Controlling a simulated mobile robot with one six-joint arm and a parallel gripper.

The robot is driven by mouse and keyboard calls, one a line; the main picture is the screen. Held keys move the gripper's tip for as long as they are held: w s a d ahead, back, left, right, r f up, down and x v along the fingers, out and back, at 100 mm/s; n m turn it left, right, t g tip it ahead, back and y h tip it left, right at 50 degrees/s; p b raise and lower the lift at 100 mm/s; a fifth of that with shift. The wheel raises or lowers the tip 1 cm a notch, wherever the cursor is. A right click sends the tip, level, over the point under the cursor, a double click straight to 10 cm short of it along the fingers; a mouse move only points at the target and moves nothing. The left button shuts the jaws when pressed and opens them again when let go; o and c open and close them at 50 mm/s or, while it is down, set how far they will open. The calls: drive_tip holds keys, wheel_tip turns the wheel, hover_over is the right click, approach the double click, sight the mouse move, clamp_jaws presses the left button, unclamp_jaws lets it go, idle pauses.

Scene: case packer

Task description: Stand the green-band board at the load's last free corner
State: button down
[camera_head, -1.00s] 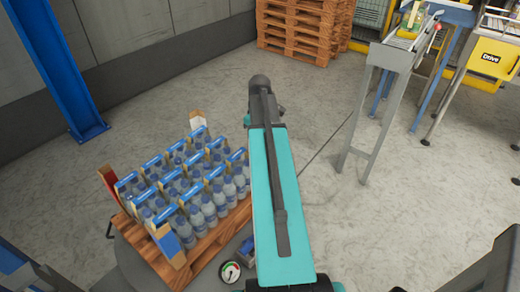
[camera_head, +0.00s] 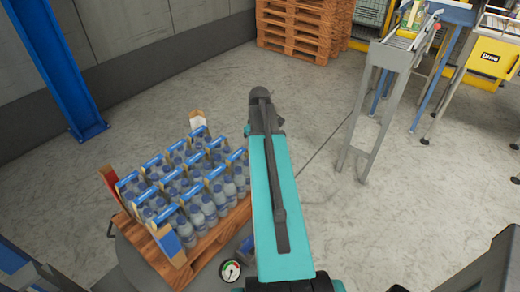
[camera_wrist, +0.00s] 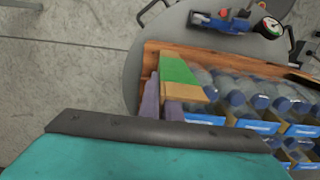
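The green-band board (camera_wrist: 180,70), green above and cardboard brown below, shows in the wrist view at the corner of the load. My gripper (camera_wrist: 162,100) has its two purple-grey fingers close together on the board's near side and appears shut on it. The board's foot is hidden, so I cannot tell whether it rests on the pallet. In the head view my arm hides this corner. The load of bottle packs (camera_head: 185,190) stands on a wooden pallet (camera_head: 208,247). Boards stand at its other corners: red (camera_head: 108,180), white (camera_head: 197,119) and blue (camera_head: 170,243).
The pallet sits on a round grey platform (camera_wrist: 138,85) with a gauge (camera_head: 230,271) beside it. A blue post (camera_head: 60,75) rises at the back left. A conveyor stand (camera_head: 375,110) is at the right, stacked pallets (camera_head: 300,30) at the back. The middle floor is clear.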

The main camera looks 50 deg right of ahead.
drive_tip(key=c, duration=2.4)
unclamp_jaws()
drive_tip(key=shift+f, duration=0.1)
drive_tip(key=shift+c, duration=0.2)
drive_tip(key=o, duration=0.4)
drive_tip(key=shift+o, duration=0.2)
drive_tip(key=shift+r, duration=0.25)
drive_tip(key=shift+r+b, duration=1.45)
drive_tip(key=shift+r, duration=4.45)
drive_tip(key=shift+s, duration=0.1)
